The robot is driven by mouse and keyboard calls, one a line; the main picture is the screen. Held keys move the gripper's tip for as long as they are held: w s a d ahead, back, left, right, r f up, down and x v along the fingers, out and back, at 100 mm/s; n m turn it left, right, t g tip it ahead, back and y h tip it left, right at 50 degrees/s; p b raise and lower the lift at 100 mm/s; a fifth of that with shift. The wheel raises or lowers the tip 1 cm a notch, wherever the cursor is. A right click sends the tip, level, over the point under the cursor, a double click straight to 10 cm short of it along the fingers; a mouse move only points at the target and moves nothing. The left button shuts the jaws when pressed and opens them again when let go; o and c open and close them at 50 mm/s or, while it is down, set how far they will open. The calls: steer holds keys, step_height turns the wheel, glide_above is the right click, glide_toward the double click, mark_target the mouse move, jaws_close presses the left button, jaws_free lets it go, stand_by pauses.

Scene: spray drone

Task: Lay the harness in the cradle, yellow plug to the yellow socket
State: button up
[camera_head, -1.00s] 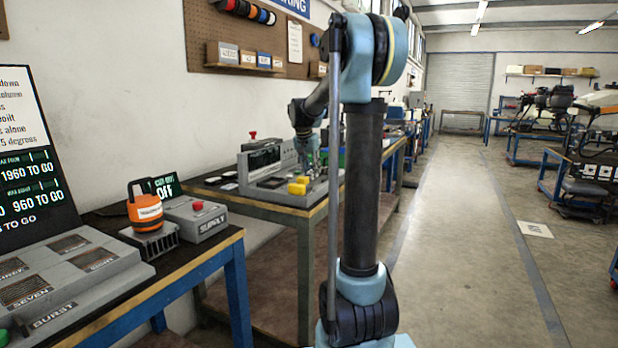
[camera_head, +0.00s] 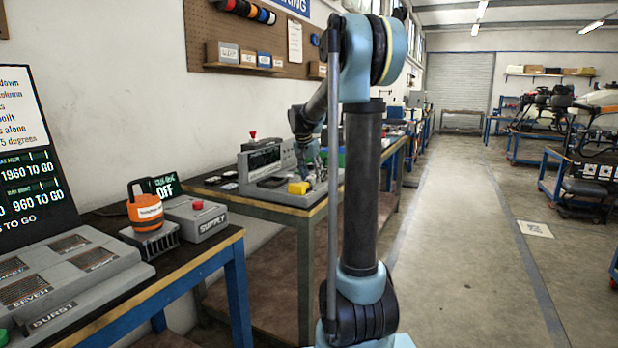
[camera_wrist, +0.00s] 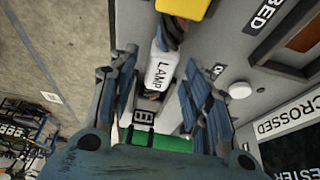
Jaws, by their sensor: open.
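In the wrist view a white sleeve labelled LAMP (camera_wrist: 161,72) with dark and red wires lies between the fingers of my gripper (camera_wrist: 157,68). It appears to be part of the harness. The fingers are open, with gaps either side of the sleeve. A yellow block (camera_wrist: 186,8) is at the sleeve's far end, cut by the frame edge; a green block (camera_wrist: 157,141) is at the near end. I cannot tell plug from socket in either. In the head view the yellow block (camera_head: 298,188) sits on the grey tester (camera_head: 262,190), beside my gripper (camera_head: 314,174), which is small there.
The tester has a white round button (camera_wrist: 239,90) and a CROSSED label (camera_wrist: 286,117) right of my gripper. In the head view, a nearer bench holds an orange-topped device (camera_head: 146,207) and a SUPPLY box (camera_head: 199,217). The aisle (camera_head: 470,230) at right is clear.

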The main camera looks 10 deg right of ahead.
steer(key=v, duration=1.2)
steer(key=s+d+f+n, duration=0.1)
steer(key=s+f, duration=0.3)
steer(key=s, duration=0.4)
steer(key=s+d+f+n+y, duration=0.1)
steer(key=s+f+n, duration=0.1)
steer(key=s+f, duration=0.45)
steer(key=s+d+f+n, duration=0.1)
steer(key=s+f, duration=0.1)
steer(key=s, duration=0.8)
steer(key=s+a+f+n+g+y, duration=0.1)
steer(key=s+f+n, duration=0.2)
steer(key=s+f, duration=1.3)
steer(key=shift+y, duration=0.3)
steer(key=shift+w+f, duration=0.25)
steer(key=shift+w, duration=0.2)
